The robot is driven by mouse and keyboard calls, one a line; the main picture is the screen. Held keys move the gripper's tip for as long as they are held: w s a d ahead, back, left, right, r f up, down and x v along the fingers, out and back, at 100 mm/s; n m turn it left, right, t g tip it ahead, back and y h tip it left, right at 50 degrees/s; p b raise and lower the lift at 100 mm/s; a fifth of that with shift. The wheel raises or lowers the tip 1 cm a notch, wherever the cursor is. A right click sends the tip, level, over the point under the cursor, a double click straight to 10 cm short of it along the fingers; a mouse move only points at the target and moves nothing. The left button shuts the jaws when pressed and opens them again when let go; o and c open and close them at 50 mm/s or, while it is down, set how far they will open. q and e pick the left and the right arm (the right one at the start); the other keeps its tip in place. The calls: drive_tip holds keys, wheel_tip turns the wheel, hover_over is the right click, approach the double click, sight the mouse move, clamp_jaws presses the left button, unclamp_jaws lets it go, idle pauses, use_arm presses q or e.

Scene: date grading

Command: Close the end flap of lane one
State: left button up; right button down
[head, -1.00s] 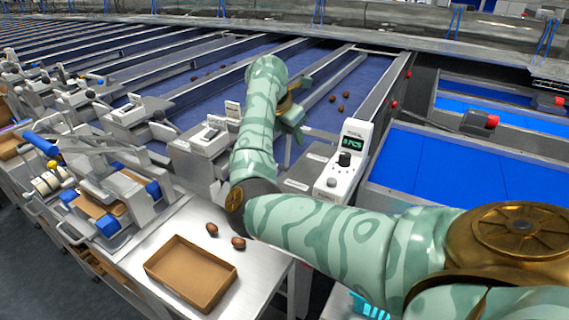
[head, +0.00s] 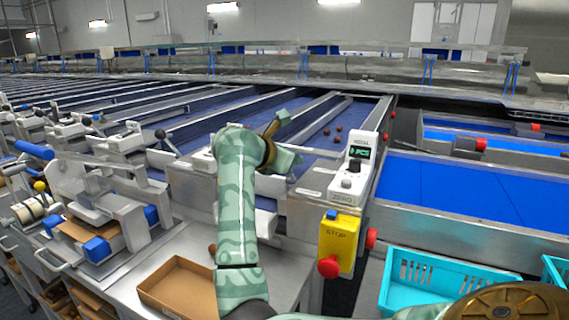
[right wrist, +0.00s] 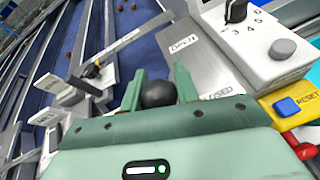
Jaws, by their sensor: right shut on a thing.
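Lane one is the blue belt (head: 312,141) left of the white control box, with a few brown dates on it. In the right wrist view, my right gripper (right wrist: 159,88) is shut on a round black knob (right wrist: 157,95). The knob sits beside a grey plate with an OPEN label (right wrist: 184,43) and a CLOSED label (right wrist: 217,97), the latter partly covered by my gripper. In the head view my right gripper (head: 288,161) is at the lane's front end, and my arm hides the knob. I cannot make out the end flap's position. My left gripper is out of view.
The white control box (head: 352,177) and a yellow stop box (head: 339,243) stand just right of my gripper. A cardboard tray (head: 177,285) lies on the metal table, partly behind my arm. A turquoise crate (head: 440,270) is at lower right.

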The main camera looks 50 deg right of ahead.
drive_tip(key=shift+a+f, duration=0.1)
idle(0.5)
drive_tip(key=c, duration=1.1)
unclamp_jaws()
drive_tip(key=shift+a, duration=0.15)
drive_tip(key=p+v, duration=0.1)
drive_tip(key=v, duration=0.4)
drive_tip(key=p+v, duration=0.1)
drive_tip(key=v, duration=0.4)
drive_tip(key=p+v, duration=0.1)
drive_tip(key=v, duration=0.5)
drive_tip(key=shift+s+a+f, duration=0.15)
drive_tip(key=shift+a+f, duration=0.05)
drive_tip(key=shift+f, duration=0.1)
